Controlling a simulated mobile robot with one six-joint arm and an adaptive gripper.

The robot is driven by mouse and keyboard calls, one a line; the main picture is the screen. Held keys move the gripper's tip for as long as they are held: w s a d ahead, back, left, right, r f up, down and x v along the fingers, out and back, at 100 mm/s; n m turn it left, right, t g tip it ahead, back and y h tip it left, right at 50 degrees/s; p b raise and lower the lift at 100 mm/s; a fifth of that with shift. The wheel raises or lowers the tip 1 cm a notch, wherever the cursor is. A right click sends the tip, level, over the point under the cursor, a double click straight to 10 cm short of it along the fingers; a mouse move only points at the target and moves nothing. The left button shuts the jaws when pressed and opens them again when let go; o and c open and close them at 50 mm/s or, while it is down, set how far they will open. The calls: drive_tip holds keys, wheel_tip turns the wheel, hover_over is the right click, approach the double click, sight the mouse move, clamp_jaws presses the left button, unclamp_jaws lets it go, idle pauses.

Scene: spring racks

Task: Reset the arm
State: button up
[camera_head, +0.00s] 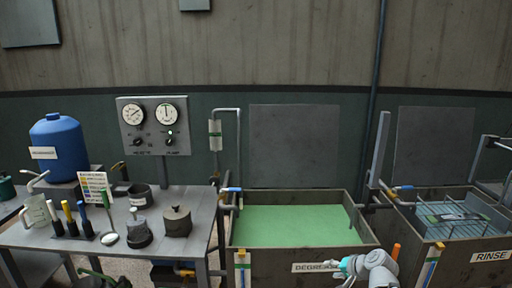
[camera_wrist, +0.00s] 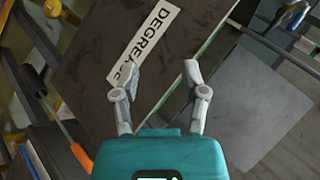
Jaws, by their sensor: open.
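My gripper (camera_wrist: 160,85) is open and empty in the wrist view, its two grey fingers apart with nothing between them. Beyond the fingers is the dark front wall of the degrease tank with its white label (camera_wrist: 144,45). In the head view my arm (camera_head: 372,268) shows at the bottom, in front of the degrease tank (camera_head: 285,262), and partly covers the end of its label (camera_head: 318,267). The fingertips are hard to make out in the head view.
The degrease tank holds green liquid (camera_head: 300,226). To its right is the rinse tank (camera_head: 462,254) with a wire rack (camera_head: 455,219) in it. At the left, a table (camera_head: 190,210) carries pots and brushes, with a blue drum (camera_head: 56,150) behind. A gauge panel (camera_head: 154,126) stands above.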

drive_tip(key=s+a+f+n+g+h+p, duration=0.1)
drive_tip(key=s+a+n+g+h+p, duration=0.3)
drive_tip(key=s, duration=0.6)
drive_tip(key=a+n+g+h, duration=0.2)
drive_tip(key=a+g, duration=0.1)
drive_tip(key=shift+a+n+g+p, duration=0.3)
drive_tip(key=shift+a+n, duration=0.1)
